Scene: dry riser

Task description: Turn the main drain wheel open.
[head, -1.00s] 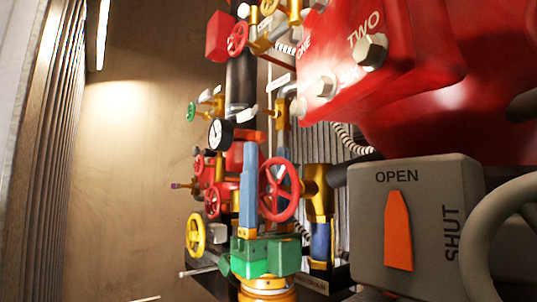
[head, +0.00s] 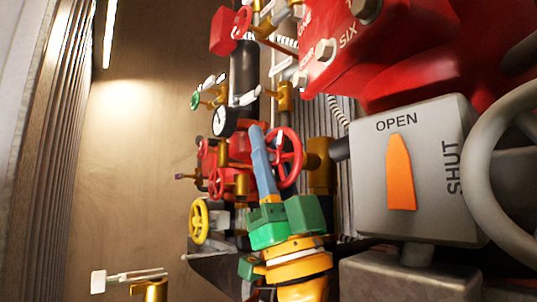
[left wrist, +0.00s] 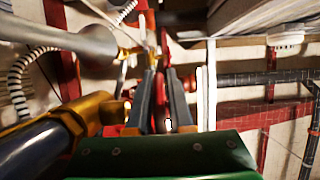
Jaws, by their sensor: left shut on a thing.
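A red spoked handwheel (head: 297,152), on a brass valve body (head: 321,172), stands in the middle of the head view. I read no label on it, but it is the wheel my gripper is at. My left gripper (head: 257,130), green with blue fingers, reaches up along the wheel's left side and is shut on its rim. The fingers hide part of the rim. In the left wrist view the two dark fingers (left wrist: 163,76) lie close together with red between them; the exact contact is unclear. My right gripper is not in view.
A grey box (head: 440,150) marked OPEN and SHUT, with an orange pointer, stands close at right beside a grey handwheel (head: 478,150). A yellow wheel (head: 199,220), smaller red wheels (head: 216,183) and a gauge (head: 224,121) crowd the left. The brown wall side is free.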

